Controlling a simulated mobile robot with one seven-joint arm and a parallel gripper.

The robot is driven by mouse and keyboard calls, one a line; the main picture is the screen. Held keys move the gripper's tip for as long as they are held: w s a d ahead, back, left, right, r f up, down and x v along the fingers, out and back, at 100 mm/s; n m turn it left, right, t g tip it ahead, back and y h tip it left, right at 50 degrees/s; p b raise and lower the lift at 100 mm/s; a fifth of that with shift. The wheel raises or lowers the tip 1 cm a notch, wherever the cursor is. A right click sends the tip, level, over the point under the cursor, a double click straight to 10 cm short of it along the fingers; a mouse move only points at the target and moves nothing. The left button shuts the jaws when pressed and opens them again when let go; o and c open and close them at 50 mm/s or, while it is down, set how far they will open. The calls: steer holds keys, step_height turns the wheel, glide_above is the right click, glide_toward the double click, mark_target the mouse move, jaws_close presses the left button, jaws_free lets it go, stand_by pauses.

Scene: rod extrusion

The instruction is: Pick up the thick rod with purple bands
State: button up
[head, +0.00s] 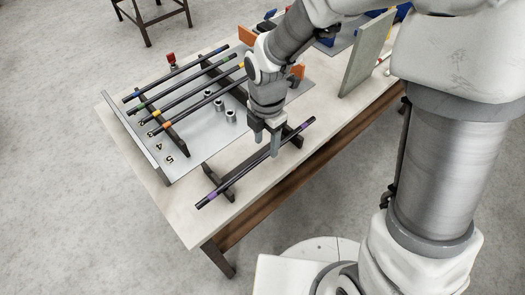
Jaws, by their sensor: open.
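The thick dark rod with purple bands (239,175) lies across two black supports near the front edge of the table. One purple band shows near its lower left end and another near its upper right end. My gripper (266,150) points down over the rod's right half. Its fingers are open, with one at the rod and the other a little to the left. I cannot tell whether the fingers touch the rod or straddle it.
Several thinner rods with coloured bands (185,90) rest on black supports over a numbered grey plate (190,162). Small grey cylinders (230,116) stand beside them. A grey upright panel (367,54) stands at the right. The table's front left corner (195,230) is clear.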

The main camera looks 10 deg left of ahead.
mark_target(264, 155)
steer(key=f, duration=0.4)
steer(key=shift+a+b, duration=0.25)
steer(key=shift+b, duration=0.1)
jaws_close()
